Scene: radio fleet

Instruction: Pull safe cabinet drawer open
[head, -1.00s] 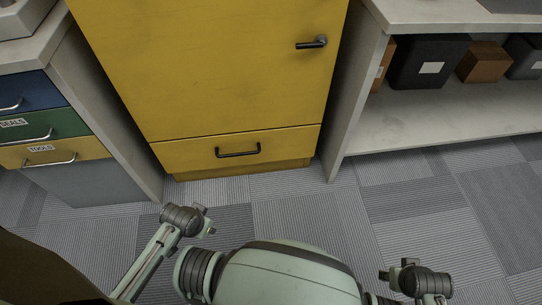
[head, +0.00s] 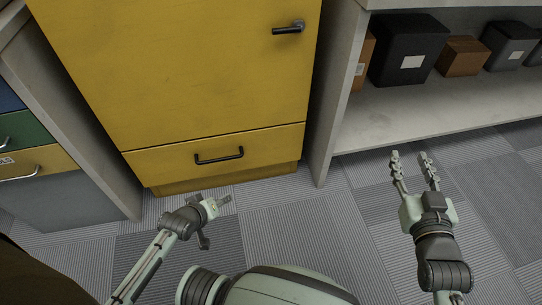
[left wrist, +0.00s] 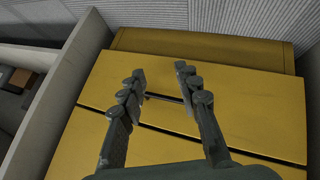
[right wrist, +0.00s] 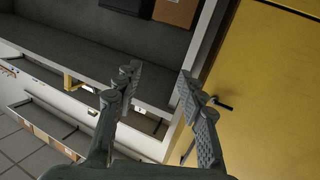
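The yellow cabinet (head: 180,75) has a shut drawer (head: 265,148) at its bottom with a black bar handle (head: 219,156). My left gripper (head: 224,203) is in front of and below the drawer, apart from it. In the left wrist view its two fingers (left wrist: 158,75) are spread, with the drawer handle (left wrist: 165,98) showing between them, and it holds nothing. My right gripper (head: 409,156) is open and empty, over the floor to the right of the cabinet. Its spread fingers also show in the right wrist view (right wrist: 160,78), with the cabinet's door handle (right wrist: 222,104) beyond.
The cabinet's door handle (head: 289,28) is above the drawer. A grey shelf unit (head: 430,112) with several boxes stands to the right. A counter with coloured drawers (head: 30,160) stands to the left. The carpet floor (head: 300,225) in front is clear.

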